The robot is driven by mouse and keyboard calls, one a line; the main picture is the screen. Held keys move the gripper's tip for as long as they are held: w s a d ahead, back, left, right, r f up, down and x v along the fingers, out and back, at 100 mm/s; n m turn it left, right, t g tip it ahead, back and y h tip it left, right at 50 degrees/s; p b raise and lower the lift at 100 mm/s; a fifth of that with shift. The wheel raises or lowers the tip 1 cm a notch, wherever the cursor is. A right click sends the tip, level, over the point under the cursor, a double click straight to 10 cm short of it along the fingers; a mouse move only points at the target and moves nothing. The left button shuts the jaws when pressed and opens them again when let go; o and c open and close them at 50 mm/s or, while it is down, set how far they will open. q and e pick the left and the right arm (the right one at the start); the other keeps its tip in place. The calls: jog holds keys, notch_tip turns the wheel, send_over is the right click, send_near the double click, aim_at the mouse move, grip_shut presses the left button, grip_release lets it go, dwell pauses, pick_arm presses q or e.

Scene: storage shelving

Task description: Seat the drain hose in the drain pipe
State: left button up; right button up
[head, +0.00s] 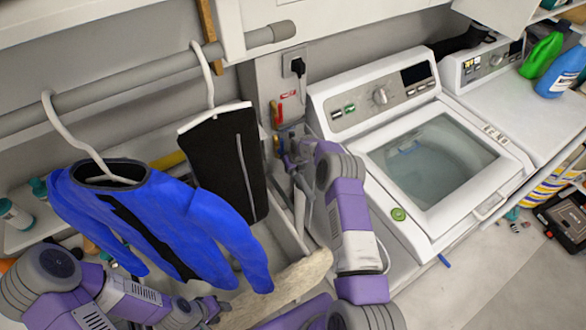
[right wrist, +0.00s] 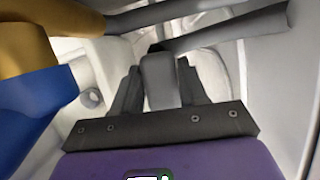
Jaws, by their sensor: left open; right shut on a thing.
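My right gripper (right wrist: 160,72) is shut on a dark grey piece (right wrist: 160,85), which looks like part of the drain hose. A dark grey hose length (right wrist: 225,28) runs across behind the fingers in the right wrist view. In the head view my right gripper (head: 299,168) is beside the washer's left side, below the wall outlet box, partly hidden by its own arm. I cannot clearly make out the drain pipe; the hose's free end and its relation to the pipe are hidden. My left gripper (head: 213,308) is open and empty at the bottom, below the blue garment.
A top-loading washer (head: 425,150) stands right of my right arm. A blue wetsuit (head: 160,215) and black trousers (head: 231,160) hang from a grey rail (head: 130,78) above my left arm. Valves (head: 275,112) and a plug (head: 298,66) are on the wall. Floor at the lower right is mostly clear.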

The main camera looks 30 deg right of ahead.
aim_at(298, 174)
jog(key=shift+f, duration=0.6)
jog(key=shift+f, duration=0.2)
jog(key=o, duration=1.1)
jog(key=shift+r, duration=0.3)
jog(key=v, duration=1.1)
jog(key=shift+s+r+p, duration=0.15)
jog(key=shift+r+p, duration=0.2)
jog(key=shift+p, duration=0.1)
